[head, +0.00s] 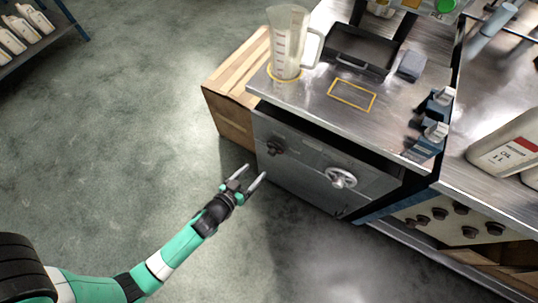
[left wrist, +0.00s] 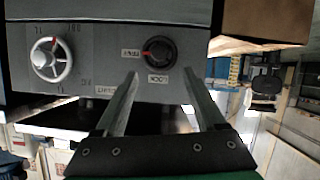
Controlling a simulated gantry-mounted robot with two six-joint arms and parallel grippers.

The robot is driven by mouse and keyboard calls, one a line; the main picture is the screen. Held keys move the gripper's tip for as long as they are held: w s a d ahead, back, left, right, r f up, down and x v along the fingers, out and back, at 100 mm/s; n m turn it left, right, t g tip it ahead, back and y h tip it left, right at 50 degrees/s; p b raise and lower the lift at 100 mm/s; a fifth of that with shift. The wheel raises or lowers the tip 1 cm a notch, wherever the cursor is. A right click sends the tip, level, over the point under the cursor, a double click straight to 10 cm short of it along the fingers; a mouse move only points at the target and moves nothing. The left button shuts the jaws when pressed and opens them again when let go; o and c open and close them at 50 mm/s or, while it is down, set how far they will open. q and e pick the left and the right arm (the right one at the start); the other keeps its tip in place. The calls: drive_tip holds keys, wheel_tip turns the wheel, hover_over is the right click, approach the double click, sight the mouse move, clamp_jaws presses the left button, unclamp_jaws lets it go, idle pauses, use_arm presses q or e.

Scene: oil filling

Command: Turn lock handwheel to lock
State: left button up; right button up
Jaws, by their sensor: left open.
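A dark round knob (head: 275,147) is at the left of the cabinet's front panel in the head view. In the left wrist view, which is upside down, this knob (left wrist: 158,53) has a red mark, and a label beside it reads LOCK. A white spoked handwheel (head: 341,178) is farther right on the same panel; it also shows in the left wrist view (left wrist: 52,59). My left gripper (head: 254,173) is open and empty in front of the panel, with its fingers pointing toward the dark knob and apart from it. My right gripper is not in view.
A metal worktop (head: 395,118) above the panel carries a clear measuring jug (head: 286,45), a black tray (head: 357,50) and a yellow-outlined rectangle (head: 352,95). A wooden block (head: 235,85) stands left of the cabinet. The floor (head: 150,120) around my left arm is clear.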

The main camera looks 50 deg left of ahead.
sight(271, 154)
use_arm(q)
drive_tip(key=b+x, duration=0.3)
drive_tip(key=x, duration=0.8)
drive_tip(key=shift+w+a+f+b, duration=0.1)
drive_tip(key=shift+w+b, duration=0.25)
clamp_jaws()
